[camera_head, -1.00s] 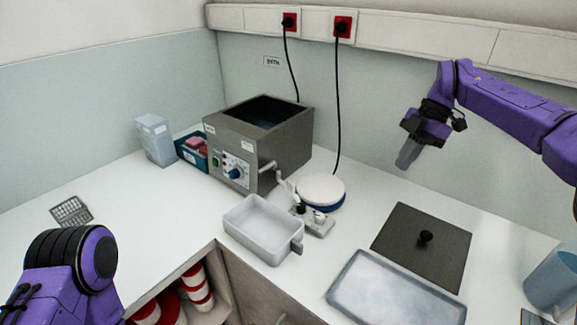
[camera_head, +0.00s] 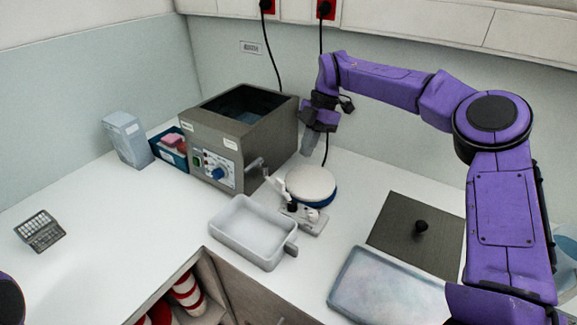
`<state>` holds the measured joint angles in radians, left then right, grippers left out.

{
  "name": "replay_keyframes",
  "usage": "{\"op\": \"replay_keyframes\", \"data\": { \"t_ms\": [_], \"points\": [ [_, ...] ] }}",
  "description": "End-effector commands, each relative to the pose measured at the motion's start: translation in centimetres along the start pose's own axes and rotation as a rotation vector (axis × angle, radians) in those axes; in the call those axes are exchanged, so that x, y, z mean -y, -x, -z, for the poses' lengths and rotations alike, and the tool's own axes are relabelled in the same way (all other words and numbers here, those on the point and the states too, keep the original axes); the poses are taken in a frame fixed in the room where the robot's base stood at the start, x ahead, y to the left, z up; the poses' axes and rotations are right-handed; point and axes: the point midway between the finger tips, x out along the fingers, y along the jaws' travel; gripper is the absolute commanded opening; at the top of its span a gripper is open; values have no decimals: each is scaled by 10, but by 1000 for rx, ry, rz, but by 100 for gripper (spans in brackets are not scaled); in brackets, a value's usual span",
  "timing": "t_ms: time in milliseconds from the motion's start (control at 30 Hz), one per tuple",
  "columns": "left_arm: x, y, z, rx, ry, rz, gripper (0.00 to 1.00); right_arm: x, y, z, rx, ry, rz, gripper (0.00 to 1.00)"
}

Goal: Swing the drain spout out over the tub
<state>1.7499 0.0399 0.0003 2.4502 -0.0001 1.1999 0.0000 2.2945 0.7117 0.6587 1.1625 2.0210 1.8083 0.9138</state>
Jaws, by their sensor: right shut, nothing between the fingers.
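The steel water bath (camera_head: 262,140) stands at the back of the counter, with a dial and switch on its front. A short metal drain spout (camera_head: 258,168) shows at its lower right front corner; its exact direction is hard to tell. The pale grey tub (camera_head: 236,236) sits empty in front of the bath, below and left of the spout in the picture. My right gripper (camera_head: 307,149) is shut and empty, pointing down just right of the bath, above and behind the round white-topped device. It appears apart from the spout. My left gripper is out of view.
The round white-topped device (camera_head: 311,181) and a small white fitting (camera_head: 309,218) stand close right of the tub. A dark lid (camera_head: 400,235) and a shallow tray (camera_head: 375,292) lie further right. A power cord (camera_head: 272,60) hangs behind the bath. The left counter is mostly clear.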

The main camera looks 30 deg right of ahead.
Motion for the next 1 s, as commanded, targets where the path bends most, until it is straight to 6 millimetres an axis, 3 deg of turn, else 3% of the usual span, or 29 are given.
{"op": "replay_keyframes", "data": {
  "t_ms": [200,500,1000],
  "points": [
    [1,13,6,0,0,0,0,1,-46,1,-1,-1,4,0],
    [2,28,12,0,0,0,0,1,-60,34,0,-3,-1,0],
    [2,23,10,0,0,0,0,1,-65,37,0,-13,-5,0]
  ]
}}
